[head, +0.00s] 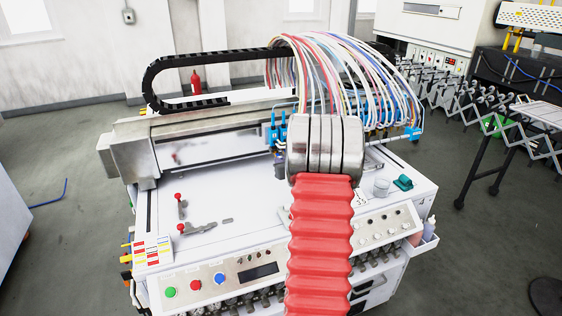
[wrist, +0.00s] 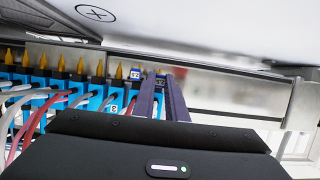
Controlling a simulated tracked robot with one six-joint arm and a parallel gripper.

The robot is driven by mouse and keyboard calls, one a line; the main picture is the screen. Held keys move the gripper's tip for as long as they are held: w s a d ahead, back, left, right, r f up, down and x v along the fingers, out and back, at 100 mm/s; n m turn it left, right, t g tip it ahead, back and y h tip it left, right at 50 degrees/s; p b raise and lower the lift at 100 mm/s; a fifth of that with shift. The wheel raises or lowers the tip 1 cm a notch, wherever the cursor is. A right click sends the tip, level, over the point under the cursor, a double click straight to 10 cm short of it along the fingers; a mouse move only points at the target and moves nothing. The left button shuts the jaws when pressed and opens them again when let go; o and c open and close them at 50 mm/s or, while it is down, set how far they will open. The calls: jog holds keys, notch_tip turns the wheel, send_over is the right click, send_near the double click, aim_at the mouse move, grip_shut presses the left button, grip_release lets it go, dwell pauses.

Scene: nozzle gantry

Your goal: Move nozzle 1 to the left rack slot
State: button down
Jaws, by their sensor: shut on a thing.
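In the wrist view, my gripper (wrist: 162,92) has its two dark fingers close together at the right end of a row of blue nozzles with gold tips. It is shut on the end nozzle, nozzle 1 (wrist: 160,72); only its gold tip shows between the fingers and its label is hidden. The neighbouring nozzle with a label reading 3 (wrist: 113,107) is to the left. In the head view, my arm hides the gripper and the held nozzle. Blue nozzle parts (head: 275,133) show just left of my arm. I cannot make out the left rack slot.
Coloured hoses (head: 345,75) arch over the gantry and run close to the nozzles. A black cable chain (head: 190,60) curves behind. The white table (head: 225,205) carries red-knobbed clamps (head: 180,228) at left and a green piece (head: 403,182) at right. Bare rail (wrist: 225,100) lies right of the fingers.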

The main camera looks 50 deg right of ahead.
jog(key=shift+s+a, duration=0.3)
jog(key=shift+s, duration=0.2)
jog(key=shift+s+a, duration=0.15)
jog(key=shift+s, duration=0.15)
jog(key=shift+s+a, duration=0.35)
jog(key=shift+s, duration=0.25)
jog(key=shift+s+a, duration=0.15)
jog(key=shift+s, duration=0.1)
jog(key=shift+a, duration=0.1)
